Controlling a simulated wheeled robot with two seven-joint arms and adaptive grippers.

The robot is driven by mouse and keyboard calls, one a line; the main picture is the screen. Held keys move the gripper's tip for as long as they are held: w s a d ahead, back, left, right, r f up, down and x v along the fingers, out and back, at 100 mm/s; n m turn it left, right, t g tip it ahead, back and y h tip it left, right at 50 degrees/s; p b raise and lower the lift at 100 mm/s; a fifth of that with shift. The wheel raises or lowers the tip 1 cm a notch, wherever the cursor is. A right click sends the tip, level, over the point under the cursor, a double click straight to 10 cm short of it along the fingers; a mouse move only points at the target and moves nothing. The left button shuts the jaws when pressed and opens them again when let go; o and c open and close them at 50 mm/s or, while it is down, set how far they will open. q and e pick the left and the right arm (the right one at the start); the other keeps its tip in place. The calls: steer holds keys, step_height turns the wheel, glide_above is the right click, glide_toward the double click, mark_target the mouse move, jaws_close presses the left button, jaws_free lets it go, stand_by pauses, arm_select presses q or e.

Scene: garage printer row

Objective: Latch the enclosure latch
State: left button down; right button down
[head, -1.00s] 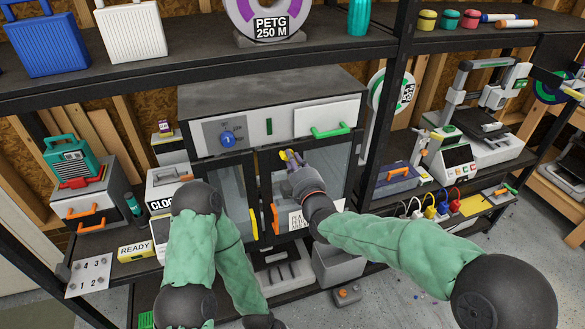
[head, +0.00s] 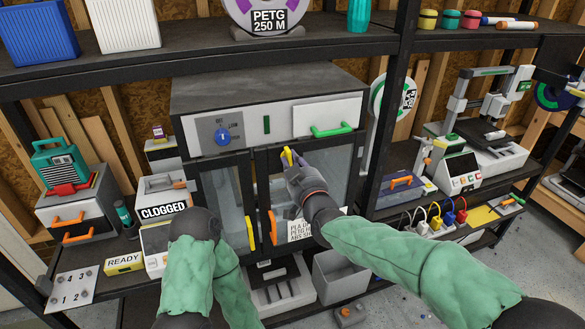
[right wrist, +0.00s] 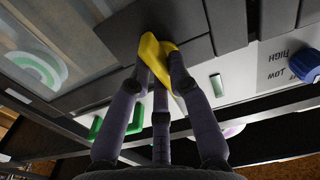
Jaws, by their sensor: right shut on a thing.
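The enclosure (head: 270,90) is a dark cabinet on the shelf with two glass-panelled doors, which look closed. The enclosure latch (head: 287,156) is a yellow lever near the top of the seam between the doors. My right gripper (head: 290,162) is at it, and in the right wrist view the fingers (right wrist: 162,65) are shut on the yellow latch (right wrist: 150,50). The fingers hide part of the latch, so its exact angle is hard to read. My left arm comes in at the lower left of the head view; its gripper is not visible.
A yellow door handle (head: 250,232) and an orange one (head: 273,228) hang below the latch. A blue knob (head: 222,136) and a green drawer handle (head: 331,131) sit above. A grey bin (head: 338,275) stands below. The upper shelf (head: 330,43) overhangs the enclosure.

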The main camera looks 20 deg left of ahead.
steer(key=shift+f+m+b, duration=0.15)
steer(key=shift+m+b, duration=0.15)
steer(key=shift+m, duration=0.2)
steer(key=c, duration=1.1)
jaws_free()
steer(key=shift+c, duration=0.2)
steer(key=v, duration=1.2)
